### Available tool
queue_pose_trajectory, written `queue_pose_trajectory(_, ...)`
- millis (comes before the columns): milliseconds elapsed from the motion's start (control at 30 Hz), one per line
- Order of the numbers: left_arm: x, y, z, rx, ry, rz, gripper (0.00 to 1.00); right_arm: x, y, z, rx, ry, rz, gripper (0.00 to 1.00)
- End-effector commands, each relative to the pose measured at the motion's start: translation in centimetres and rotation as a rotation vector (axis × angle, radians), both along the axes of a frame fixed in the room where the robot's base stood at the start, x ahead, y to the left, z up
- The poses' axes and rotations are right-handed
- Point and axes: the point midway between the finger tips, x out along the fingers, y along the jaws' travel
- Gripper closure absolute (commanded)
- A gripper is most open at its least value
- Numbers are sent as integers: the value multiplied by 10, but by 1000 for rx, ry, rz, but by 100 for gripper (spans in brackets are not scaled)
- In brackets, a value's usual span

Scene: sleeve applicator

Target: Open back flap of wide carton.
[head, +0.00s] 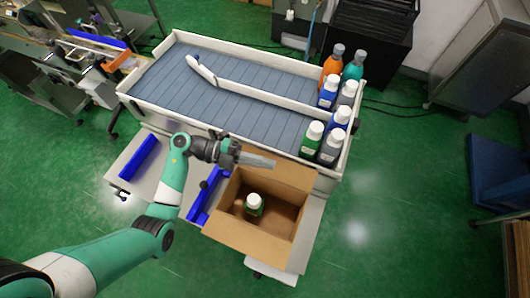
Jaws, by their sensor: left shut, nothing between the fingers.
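The wide brown carton (246,238) stands open at the front edge of the conveyor table. A bottle with a white cap and green body (254,206) is inside it. The back flap (290,173) shows at the carton's far side, tilted outward towards the conveyor. My left gripper (270,162) is shut and empty, over the left part of this flap. I cannot tell whether it touches the flap. My right gripper is not in view.
A grey slatted conveyor (225,105) with a white guide rail (270,98) lies behind the carton. Several bottles (330,145) stand at its right end. Blue bars (208,195) lie left of the carton.

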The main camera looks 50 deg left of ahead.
Motion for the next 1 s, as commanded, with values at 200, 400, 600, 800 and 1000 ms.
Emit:
queue_pose_trajectory(200,-32,53,12,1,0,7,100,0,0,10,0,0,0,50)
queue_pose_trajectory(400,-49,79,16,0,-1,3,100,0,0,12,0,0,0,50)
queue_pose_trajectory(600,-53,84,17,0,0,0,100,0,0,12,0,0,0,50)
queue_pose_trajectory(800,-53,83,17,0,0,0,100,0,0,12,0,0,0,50)
queue_pose_trajectory(1000,-46,64,20,8,-7,-58,100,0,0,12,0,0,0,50)
